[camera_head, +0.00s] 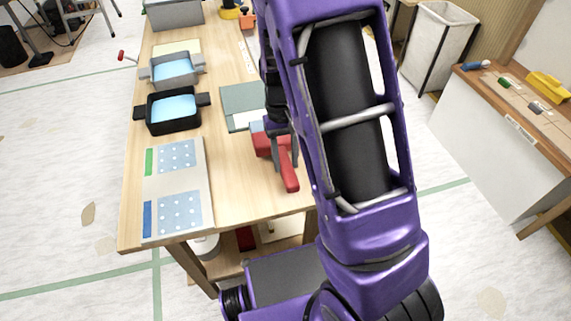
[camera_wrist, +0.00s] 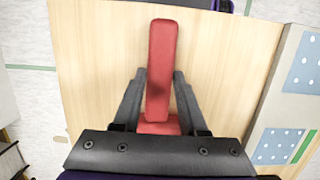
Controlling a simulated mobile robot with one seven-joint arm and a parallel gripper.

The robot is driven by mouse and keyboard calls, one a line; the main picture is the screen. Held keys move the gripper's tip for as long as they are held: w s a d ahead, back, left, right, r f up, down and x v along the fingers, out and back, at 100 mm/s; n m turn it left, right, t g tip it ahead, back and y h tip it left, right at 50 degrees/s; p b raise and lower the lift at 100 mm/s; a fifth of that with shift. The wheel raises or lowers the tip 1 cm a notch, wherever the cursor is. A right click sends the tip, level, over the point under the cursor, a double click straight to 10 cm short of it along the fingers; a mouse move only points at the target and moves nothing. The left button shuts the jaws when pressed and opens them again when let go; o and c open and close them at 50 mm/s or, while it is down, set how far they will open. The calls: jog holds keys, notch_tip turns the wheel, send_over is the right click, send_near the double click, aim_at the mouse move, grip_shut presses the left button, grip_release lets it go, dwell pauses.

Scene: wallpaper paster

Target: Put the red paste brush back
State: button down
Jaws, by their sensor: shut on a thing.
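The red paste brush (camera_head: 289,172) is in my gripper (camera_head: 283,148), over the right part of the wooden worktable (camera_head: 228,190). In the wrist view the brush's long red handle (camera_wrist: 162,55) lies between the two dark fingers of my gripper (camera_wrist: 159,80). A wider red part shows lower down, partly hidden by the gripper body. I cannot tell whether the brush touches the tabletop. My arm hides part of the table's right side.
A black tray (camera_head: 173,126) and a grey tray (camera_head: 172,83), both with blue insides, stand on the left. A board with blue dotted sheets (camera_head: 175,155) lies in front of them. Grey-green sheets (camera_head: 238,97) lie behind the brush. A side bench (camera_head: 535,120) stands right.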

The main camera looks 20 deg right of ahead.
aim_at(283, 156)
jog(key=shift+w+x, duration=0.2)
jog(key=shift+x, duration=0.75)
jog(key=shift+f, duration=0.1)
jog(key=shift+c, duration=2.2)
grip_release()
jog(key=p+v, duration=0.2)
jog(key=v, duration=1)
